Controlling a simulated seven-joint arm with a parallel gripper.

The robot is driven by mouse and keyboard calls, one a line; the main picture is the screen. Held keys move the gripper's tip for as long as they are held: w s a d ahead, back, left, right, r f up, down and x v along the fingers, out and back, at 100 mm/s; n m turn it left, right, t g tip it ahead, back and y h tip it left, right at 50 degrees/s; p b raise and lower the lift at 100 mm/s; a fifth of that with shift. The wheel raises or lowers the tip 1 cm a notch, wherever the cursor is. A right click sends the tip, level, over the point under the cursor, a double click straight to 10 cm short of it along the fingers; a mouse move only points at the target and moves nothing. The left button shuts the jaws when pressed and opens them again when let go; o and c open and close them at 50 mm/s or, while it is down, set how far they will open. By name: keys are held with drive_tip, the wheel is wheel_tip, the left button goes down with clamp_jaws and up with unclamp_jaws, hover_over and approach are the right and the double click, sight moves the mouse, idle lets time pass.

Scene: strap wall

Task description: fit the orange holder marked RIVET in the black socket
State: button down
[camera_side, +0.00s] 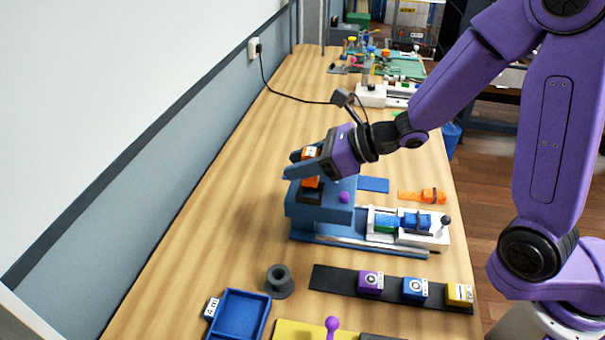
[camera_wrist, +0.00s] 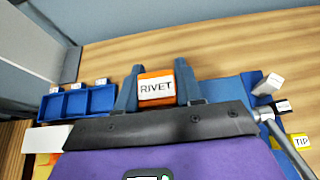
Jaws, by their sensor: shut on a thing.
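The orange holder (camera_side: 311,183) is between the fingers of my gripper (camera_side: 305,167). In the wrist view its white label reads RIVET on the orange holder (camera_wrist: 156,88), with one blue finger on each side of it. My gripper (camera_wrist: 157,92) is shut on it. The black socket (camera_side: 309,198) is on top of the blue block (camera_side: 318,213). The holder's lower end is right at the socket. I cannot tell how deep it sits, because a finger covers part of it. The socket is hidden in the wrist view.
A purple knob (camera_side: 344,197) is on the block, beside the socket. A white vise (camera_side: 432,236) stands to the right. Purple (camera_side: 370,282), blue (camera_side: 414,290) and yellow (camera_side: 460,293) labelled pieces sit on a black strip. A grey spool (camera_side: 280,281) and blue tray (camera_side: 240,314) are in front.

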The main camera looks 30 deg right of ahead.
drive_tip(key=shift+f, duration=1.45)
drive_tip(key=shift+f, duration=0.2)
drive_tip(key=c, duration=0.7)
unclamp_jaws()
drive_tip(key=shift+r, duration=0.1)
drive_tip(key=shift+r, duration=0.2)
drive_tip(key=shift+v, duration=3.75)
drive_tip(key=shift+s+f, duration=0.1)
drive_tip(key=shift+f, duration=0.05)
